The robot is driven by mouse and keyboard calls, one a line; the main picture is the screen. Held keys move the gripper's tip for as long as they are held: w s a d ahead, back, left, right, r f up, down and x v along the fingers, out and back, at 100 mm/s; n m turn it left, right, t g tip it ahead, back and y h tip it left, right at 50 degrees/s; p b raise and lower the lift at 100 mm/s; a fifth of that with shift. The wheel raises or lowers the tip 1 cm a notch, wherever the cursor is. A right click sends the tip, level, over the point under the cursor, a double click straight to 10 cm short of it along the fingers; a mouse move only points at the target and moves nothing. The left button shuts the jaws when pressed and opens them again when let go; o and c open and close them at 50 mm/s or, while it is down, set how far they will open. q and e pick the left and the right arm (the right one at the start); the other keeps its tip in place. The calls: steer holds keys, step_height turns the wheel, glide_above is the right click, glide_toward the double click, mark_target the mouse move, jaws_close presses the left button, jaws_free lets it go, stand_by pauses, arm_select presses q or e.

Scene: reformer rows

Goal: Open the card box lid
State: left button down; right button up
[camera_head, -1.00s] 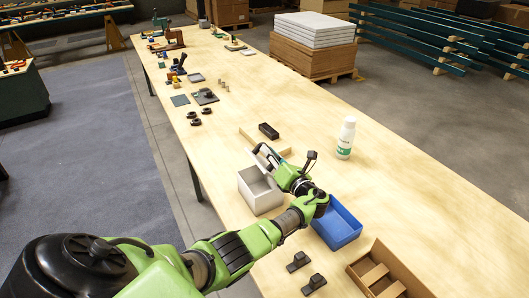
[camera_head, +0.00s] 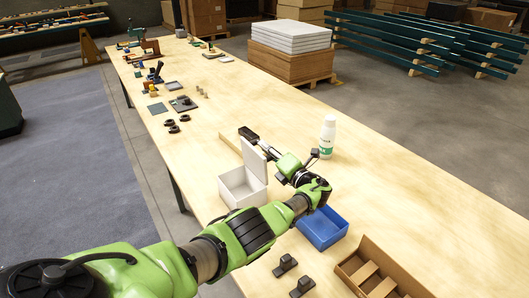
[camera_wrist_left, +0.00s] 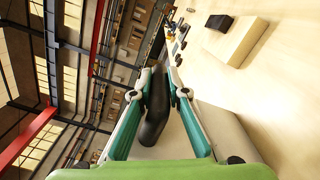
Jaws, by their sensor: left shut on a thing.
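The white card box (camera_head: 236,190) stands on the wooden table with its inside showing. Its pale lid (camera_head: 254,163) stands raised, roughly upright, at the box's far right side. My right gripper is in neither view.
A blue tray (camera_head: 322,228) and a brown divided carton (camera_head: 372,268) lie to the right. A white bottle (camera_head: 328,138) stands beyond my wrist. A black block (camera_head: 249,135) lies near a wooden strip (camera_head: 231,142) behind the lid.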

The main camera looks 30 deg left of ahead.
arm_select(q)
steer(key=shift+w+f, duration=0.1)
stand_by(0.4)
steer(key=c, duration=2.1)
jaws_free()
steer(key=shift+o, duration=0.7)
steer(key=shift+f, duration=0.1)
steer(key=shift+d, duration=0.1)
steer(key=v, duration=1.1)
steer(key=shift+d, duration=0.35)
